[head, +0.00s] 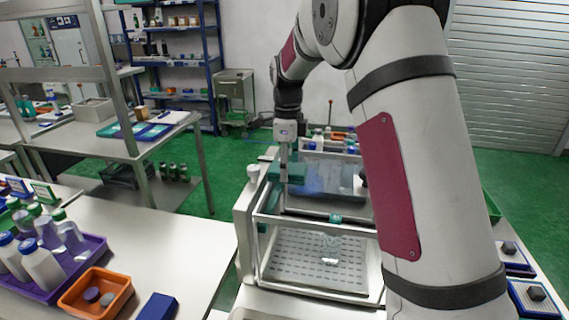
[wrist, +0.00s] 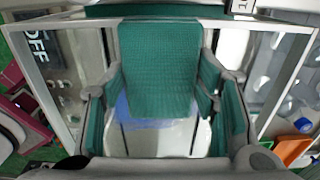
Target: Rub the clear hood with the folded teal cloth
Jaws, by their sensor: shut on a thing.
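The folded teal cloth (head: 290,172) is in my gripper (head: 285,160), over the upper left part of the clear hood (head: 318,222). In the wrist view the cloth (wrist: 160,70) spans between the two fingers of my gripper (wrist: 164,108), which are shut on it, with teal folds at both sides. The hood's metal frame (wrist: 47,85) shows around it. A bluish patch (head: 325,180) shows at the hood's upper face, right of the cloth, and below the cloth in the wrist view (wrist: 150,105). I cannot tell whether the cloth touches the hood.
A perforated tray floor (head: 300,255) with a small clear item (head: 330,258) shows through the hood's front. A purple tray of bottles (head: 60,262) and an orange bin (head: 97,293) stand on the left bench. Blue trays (head: 535,297) lie at the right.

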